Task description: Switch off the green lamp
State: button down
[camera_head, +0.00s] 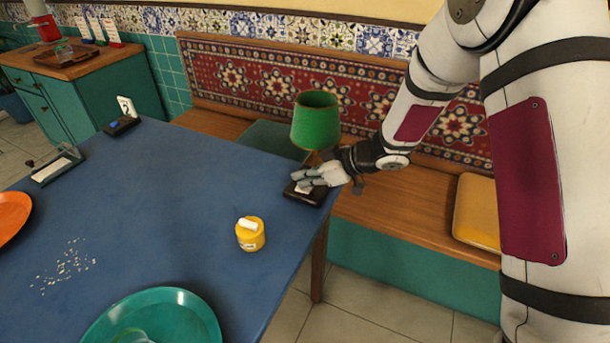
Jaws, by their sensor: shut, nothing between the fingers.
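The green lamp (316,121) stands near the far right corner of the blue table (200,192). It has a green shade on a short stem and a dark square base (306,195). My gripper (304,181) is shut and empty, with its fingertips over the lamp's base, just below the shade. I cannot tell whether the fingertips touch the base. The gripper hides part of the base and stem. A small pale patch shows on the base by the fingertips. Whether the lamp is lit is not clear.
A yellow pot (250,235) stands on the table in front of the lamp. A teal plate (155,318) lies at the near edge, and an orange plate (12,214) at the left. A padded bench (410,200) runs behind. The table's middle is clear.

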jog(key=shift+d, duration=0.1)
jog(key=shift+s+d+p, duration=0.3)
jog(key=shift+d+p, duration=0.1)
jog(key=shift+d, duration=0.25)
